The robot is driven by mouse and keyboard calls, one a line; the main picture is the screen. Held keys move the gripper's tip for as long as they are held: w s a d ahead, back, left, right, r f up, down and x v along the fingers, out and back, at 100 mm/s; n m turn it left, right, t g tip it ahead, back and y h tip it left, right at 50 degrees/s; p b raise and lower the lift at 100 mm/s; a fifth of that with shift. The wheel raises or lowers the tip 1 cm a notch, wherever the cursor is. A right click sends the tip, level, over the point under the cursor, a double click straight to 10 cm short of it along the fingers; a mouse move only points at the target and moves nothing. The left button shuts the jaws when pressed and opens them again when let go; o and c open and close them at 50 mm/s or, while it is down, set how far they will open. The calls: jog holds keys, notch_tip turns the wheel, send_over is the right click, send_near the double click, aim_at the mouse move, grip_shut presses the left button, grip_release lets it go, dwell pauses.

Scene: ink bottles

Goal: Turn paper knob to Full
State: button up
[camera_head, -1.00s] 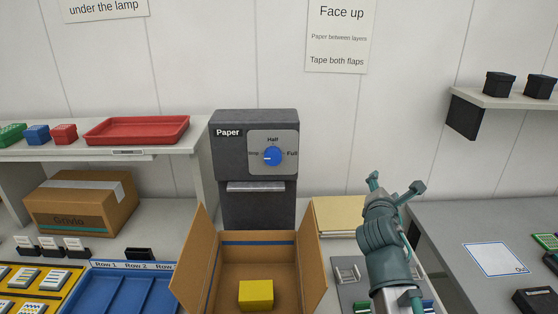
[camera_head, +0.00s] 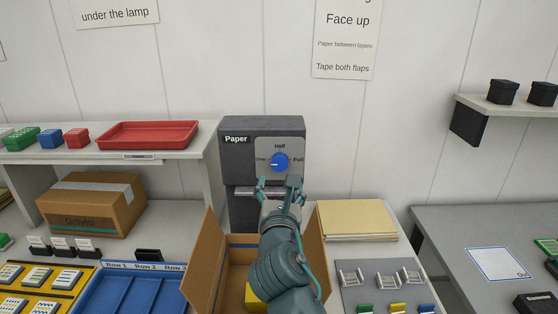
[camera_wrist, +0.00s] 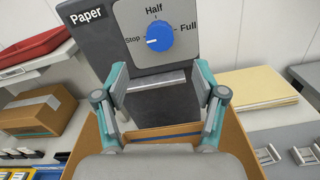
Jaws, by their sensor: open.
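The dark grey paper dispenser (camera_head: 236,160) stands against the back wall. Its blue knob (camera_head: 279,162) sits on a light plate marked Stop, Half and Full. In the wrist view the knob (camera_wrist: 159,37) has its white pointer line turned left towards Stop. My gripper (camera_head: 279,184) is open and empty, just below and in front of the knob in the head view. In the wrist view the fingers of my gripper (camera_wrist: 160,82) are spread wide, below the knob and apart from it. My arm hides part of the dispenser's lower front.
An open cardboard box (camera_head: 201,262) stands under my arm, with a yellow block (camera_head: 254,296) inside, partly hidden. A silver bar (camera_wrist: 149,82) crosses the dispenser below the knob. A paper stack (camera_head: 357,220) lies to the right, and a closed carton (camera_head: 92,203) to the left.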

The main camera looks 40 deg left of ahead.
aim_at(280, 164)
jog(key=shift+p+x, duration=4.65)
jog(key=shift+x, duration=0.35)
jog(key=shift+c, duration=0.2)
jog(key=c, duration=1.1)
